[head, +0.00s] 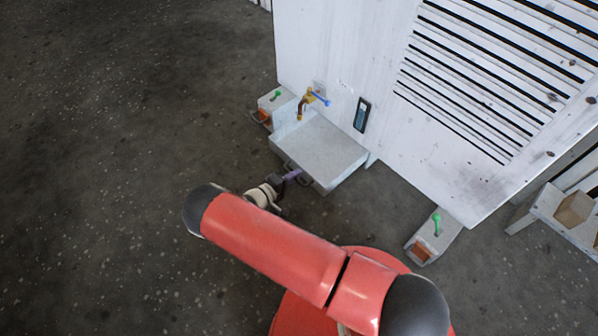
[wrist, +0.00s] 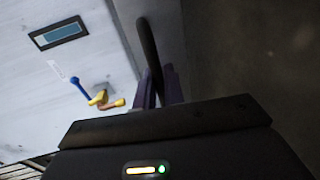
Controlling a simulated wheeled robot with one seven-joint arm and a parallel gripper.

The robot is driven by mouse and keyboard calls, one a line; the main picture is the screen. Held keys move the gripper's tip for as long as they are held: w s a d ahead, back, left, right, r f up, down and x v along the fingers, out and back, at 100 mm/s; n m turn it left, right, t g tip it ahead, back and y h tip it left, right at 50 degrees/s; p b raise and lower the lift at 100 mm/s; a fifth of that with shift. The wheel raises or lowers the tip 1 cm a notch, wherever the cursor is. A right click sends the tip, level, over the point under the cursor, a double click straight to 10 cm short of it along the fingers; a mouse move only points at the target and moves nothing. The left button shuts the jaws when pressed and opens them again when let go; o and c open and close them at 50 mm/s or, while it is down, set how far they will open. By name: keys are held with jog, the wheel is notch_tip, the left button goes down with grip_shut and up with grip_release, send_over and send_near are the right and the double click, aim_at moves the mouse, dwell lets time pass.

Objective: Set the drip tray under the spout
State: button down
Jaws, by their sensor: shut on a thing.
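The brass spout (head: 308,100) with a blue lever sticks out of the white housing's face; it also shows in the wrist view (wrist: 104,101). A broad, pale grey, flat-topped slab (head: 322,148) stands out from the housing below the spout. It looks like the drip tray, but I cannot see a hollow in it. A dark curved handle (wrist: 149,48) is at its front. My gripper (head: 293,176), with purple fingers, is at the slab's near edge, shut on this handle. In the wrist view, the fingers (wrist: 161,90) are partly hidden behind the gripper body.
The white housing (head: 345,50) has louvres and a small dark-framed gauge (head: 362,115). Blocks with green levers stand to the left (head: 276,102) and right (head: 434,236). A pale bench (head: 560,215) with a brown box is at far right. The floor at left is clear.

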jog(key=c, duration=1.8)
grip_release()
jog(key=shift+c, duration=0.2)
jog(key=v, duration=0.8)
jog(key=shift+d+p, duration=0.1)
jog(key=shift+p, duration=0.2)
